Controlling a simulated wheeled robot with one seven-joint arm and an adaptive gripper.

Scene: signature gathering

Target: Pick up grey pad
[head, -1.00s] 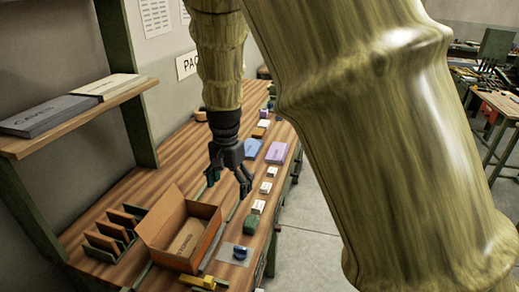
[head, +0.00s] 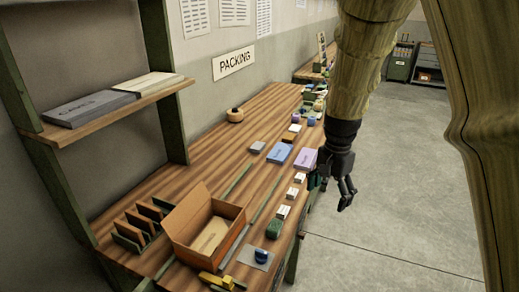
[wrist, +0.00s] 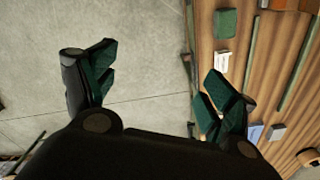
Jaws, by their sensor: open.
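A small grey block (head: 257,147), the likeliest grey pad, lies on the wooden bench left of a blue box (head: 279,153). In the wrist view a grey block (wrist: 278,132) shows at the lower right, partly beside my right finger. A flat grey sheet (head: 248,262) under a small blue object also lies at the bench front. My gripper (head: 331,190) hangs at the bench's right edge, mostly over the floor. It is open and empty, apart from the grey block. In the wrist view my gripper (wrist: 160,72) has its fingers spread, with bare floor between them.
A purple box (head: 306,158), white boxes (head: 299,177) and a green block (head: 274,228) line the bench's right side. An open carton (head: 180,245) and slotted rack (head: 143,222) stand at the front left. A shelf (head: 105,108) overhangs the left. Floor right is clear.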

